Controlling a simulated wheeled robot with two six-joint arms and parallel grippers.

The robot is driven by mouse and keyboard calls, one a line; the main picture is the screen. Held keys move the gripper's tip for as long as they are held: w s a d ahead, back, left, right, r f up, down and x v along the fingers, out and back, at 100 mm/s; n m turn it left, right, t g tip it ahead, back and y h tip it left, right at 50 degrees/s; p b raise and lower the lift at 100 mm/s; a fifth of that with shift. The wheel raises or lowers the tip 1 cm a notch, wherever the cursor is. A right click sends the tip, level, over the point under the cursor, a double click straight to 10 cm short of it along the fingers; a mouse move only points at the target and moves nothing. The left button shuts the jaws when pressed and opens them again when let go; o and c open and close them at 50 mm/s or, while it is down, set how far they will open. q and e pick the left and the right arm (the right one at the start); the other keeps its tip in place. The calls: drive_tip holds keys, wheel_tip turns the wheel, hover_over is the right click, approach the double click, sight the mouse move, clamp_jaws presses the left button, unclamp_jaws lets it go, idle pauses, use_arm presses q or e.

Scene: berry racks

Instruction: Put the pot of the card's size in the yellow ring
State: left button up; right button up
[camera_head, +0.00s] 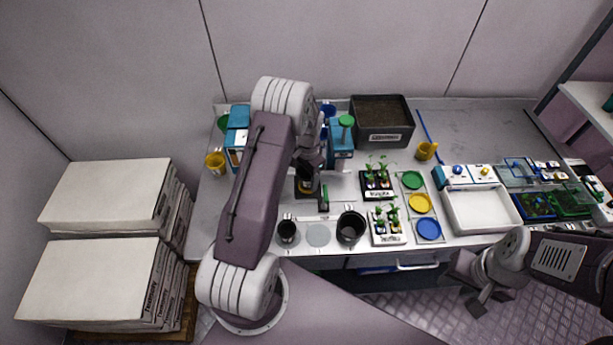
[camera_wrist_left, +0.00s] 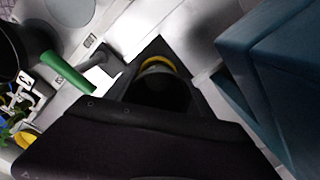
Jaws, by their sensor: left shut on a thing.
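My left gripper (camera_head: 307,188) is shut on a black pot (camera_wrist_left: 165,92) at the middle of the table. A yellow ring (camera_wrist_left: 158,64) shows as an arc just beyond the pot's rim in the left wrist view. I cannot tell whether the pot rests inside the ring or is held above it. A small black pot (camera_head: 287,229) and a large black pot (camera_head: 351,228) stand at the front edge, with an empty grey disc (camera_head: 318,235) between them. My right gripper (camera_head: 479,302) hangs in front of the table at lower right; its jaws are unclear. I cannot make out a size card.
A green-handled tool (camera_head: 324,197) lies beside the left gripper. A blue box (camera_head: 341,150) stands close behind. Seedling trays (camera_head: 387,228), coloured discs (camera_head: 420,203) and a white tray (camera_head: 482,211) fill the right. A soil box (camera_head: 381,122) stands at the back.

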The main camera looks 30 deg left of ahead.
use_arm(q)
drive_tip(key=shift+s, duration=0.1)
idle(0.4)
drive_tip(key=shift+f+b, duration=0.4)
drive_tip(key=shift+f, duration=0.25)
drive_tip(key=o, duration=1.4)
wheel_tip(320, 180, up, 9)
drive_tip(key=shift+d+r+b, duration=0.1)
drive_tip(key=shift+d+b, duration=0.05)
drive_tip(key=shift+b, duration=0.7)
